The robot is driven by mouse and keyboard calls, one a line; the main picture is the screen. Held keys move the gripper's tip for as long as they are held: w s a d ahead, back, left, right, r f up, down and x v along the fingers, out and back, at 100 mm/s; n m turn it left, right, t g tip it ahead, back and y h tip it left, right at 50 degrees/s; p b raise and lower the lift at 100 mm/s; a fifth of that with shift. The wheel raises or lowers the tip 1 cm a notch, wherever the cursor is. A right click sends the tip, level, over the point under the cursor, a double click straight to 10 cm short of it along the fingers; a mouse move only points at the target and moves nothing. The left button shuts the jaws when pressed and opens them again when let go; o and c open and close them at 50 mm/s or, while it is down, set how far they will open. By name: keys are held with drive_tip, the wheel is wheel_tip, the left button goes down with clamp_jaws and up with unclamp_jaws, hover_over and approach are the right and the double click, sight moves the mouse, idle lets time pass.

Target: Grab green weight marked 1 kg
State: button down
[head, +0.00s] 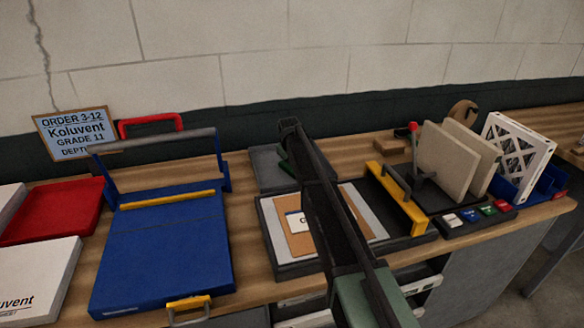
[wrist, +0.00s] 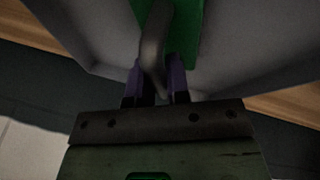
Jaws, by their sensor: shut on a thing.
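A green weight (wrist: 190,30) with a dark grey loop handle (wrist: 155,40) fills the top middle of the wrist view. My gripper (wrist: 158,78) has its purple fingers shut on that handle, one on each side. The weight is over or in a grey tray (wrist: 95,45); I cannot tell whether it touches the tray floor. In the head view my arm reaches to the grey tray (head: 265,158) at the back, and a sliver of green (head: 287,168) shows beside it. The arm hides most of the weight there, and no marking on it is readable.
A blue press-like board (head: 165,250) with a raised bar stands left, near a red tray (head: 60,212). A shallow box with a brown card (head: 300,240) lies in front of the grey tray. Upright pale panels (head: 448,160) and a row of coloured blocks (head: 488,210) are right.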

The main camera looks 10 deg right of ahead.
idle(0.3)
wheel_tip(320, 180, up, 20)
drive_tip(key=p, duration=2)
